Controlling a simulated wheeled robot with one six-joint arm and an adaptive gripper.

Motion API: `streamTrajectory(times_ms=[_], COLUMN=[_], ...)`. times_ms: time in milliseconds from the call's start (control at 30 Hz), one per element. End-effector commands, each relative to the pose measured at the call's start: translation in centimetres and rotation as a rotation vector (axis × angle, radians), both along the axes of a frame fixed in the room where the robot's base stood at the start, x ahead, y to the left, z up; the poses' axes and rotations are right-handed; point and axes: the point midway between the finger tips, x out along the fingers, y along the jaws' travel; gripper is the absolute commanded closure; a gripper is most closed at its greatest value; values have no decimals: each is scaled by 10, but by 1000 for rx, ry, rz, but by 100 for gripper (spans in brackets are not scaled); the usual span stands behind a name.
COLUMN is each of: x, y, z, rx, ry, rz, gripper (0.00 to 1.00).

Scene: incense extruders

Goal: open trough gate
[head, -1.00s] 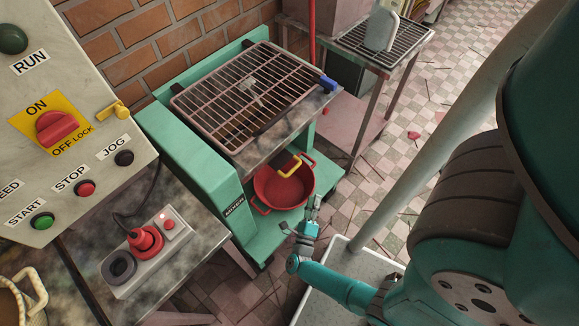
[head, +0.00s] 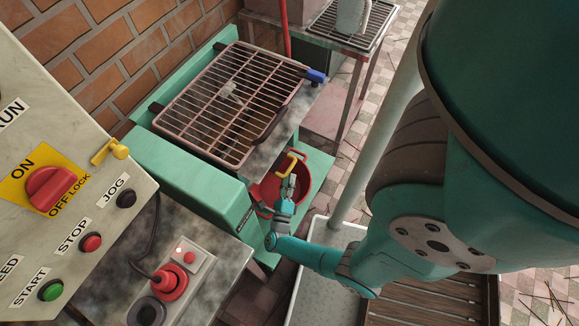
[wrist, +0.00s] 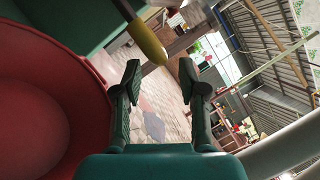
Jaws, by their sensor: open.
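A yellow handle (head: 291,164) sticks out at the front edge under the green machine's grated trough (head: 235,100); I take it as the gate's handle. In the wrist view the yellow handle (wrist: 147,40) lies just beyond the fingertips, near the gap between them. My gripper (head: 288,184) is open and empty, just below the handle in the head view and over the red pot's right part. In the wrist view my gripper (wrist: 160,72) has its two fingers well apart. I cannot tell if a finger touches the handle. The gate plate itself is mostly hidden.
A red pot (head: 267,193) stands under the trough, close beside my gripper; it fills the left of the wrist view (wrist: 40,120). A control panel (head: 65,215) and a red-button box (head: 172,283) are at left. A pale post (head: 380,140) stands at right.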

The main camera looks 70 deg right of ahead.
Motion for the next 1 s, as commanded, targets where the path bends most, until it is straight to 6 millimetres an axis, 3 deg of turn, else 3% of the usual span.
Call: streamTrajectory(times_ms=[433,933,1000], x=[4,5,5], y=[-44,-52,-52], z=[10,11,11], rx=[-1,0,0], ry=[0,1,1], rz=[-3,1,1], gripper=[59,59,74])
